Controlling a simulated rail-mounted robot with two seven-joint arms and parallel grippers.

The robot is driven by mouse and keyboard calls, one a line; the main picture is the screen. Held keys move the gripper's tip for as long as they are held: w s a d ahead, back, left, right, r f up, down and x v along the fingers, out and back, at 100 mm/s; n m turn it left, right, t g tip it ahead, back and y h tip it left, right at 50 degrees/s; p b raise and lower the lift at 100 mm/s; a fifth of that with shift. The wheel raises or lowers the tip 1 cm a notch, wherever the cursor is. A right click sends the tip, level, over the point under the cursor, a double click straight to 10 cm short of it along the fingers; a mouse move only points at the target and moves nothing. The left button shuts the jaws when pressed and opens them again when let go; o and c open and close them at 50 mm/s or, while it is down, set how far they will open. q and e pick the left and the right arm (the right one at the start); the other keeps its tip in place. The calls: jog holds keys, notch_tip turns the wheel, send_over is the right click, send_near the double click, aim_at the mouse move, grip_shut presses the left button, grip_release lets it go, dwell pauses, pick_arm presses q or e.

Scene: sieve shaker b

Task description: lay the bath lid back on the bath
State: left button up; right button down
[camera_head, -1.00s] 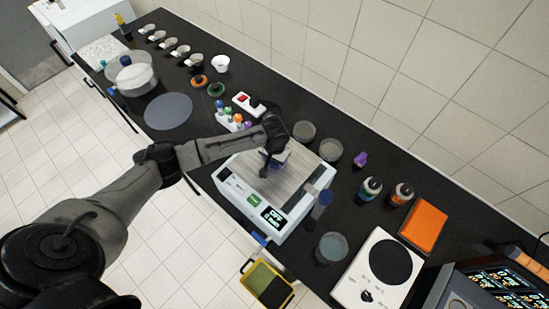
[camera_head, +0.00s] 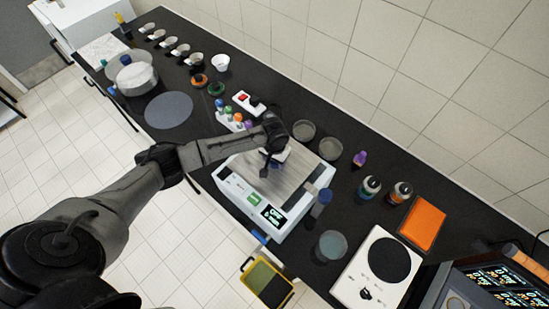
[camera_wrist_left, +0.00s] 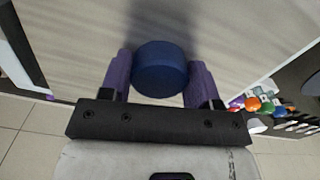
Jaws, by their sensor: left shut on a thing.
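The bath (camera_head: 246,196) is a white box with a display and a green patch on its front, at the middle of the bench in the head view. The bath lid (camera_head: 300,178) is a grey, brushed-metal plate over the bath's top. I cannot tell whether it rests fully on the rim or hovers slightly. My left gripper (camera_head: 268,160) is over the lid. In the left wrist view its purple fingers (camera_wrist_left: 160,85) are shut on the lid's blue round knob (camera_wrist_left: 160,68), with the lid plate (camera_wrist_left: 235,35) beneath. My right gripper is not in view.
Coloured-top bottles (camera_head: 230,117) and a red-switched white block (camera_head: 248,102) stand behind the bath. Two round sieves (camera_head: 303,131) are at its right back.

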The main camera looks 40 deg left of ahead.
pick_arm(q)
jog(key=o, duration=1.1)
jog(key=shift+o, duration=1.4)
jog(key=shift+r, duration=0.1)
notch_tip(320, 180, up, 5)
jog(key=p, duration=0.5)
jog(key=shift+p, duration=0.4)
jog(key=shift+r, duration=0.9)
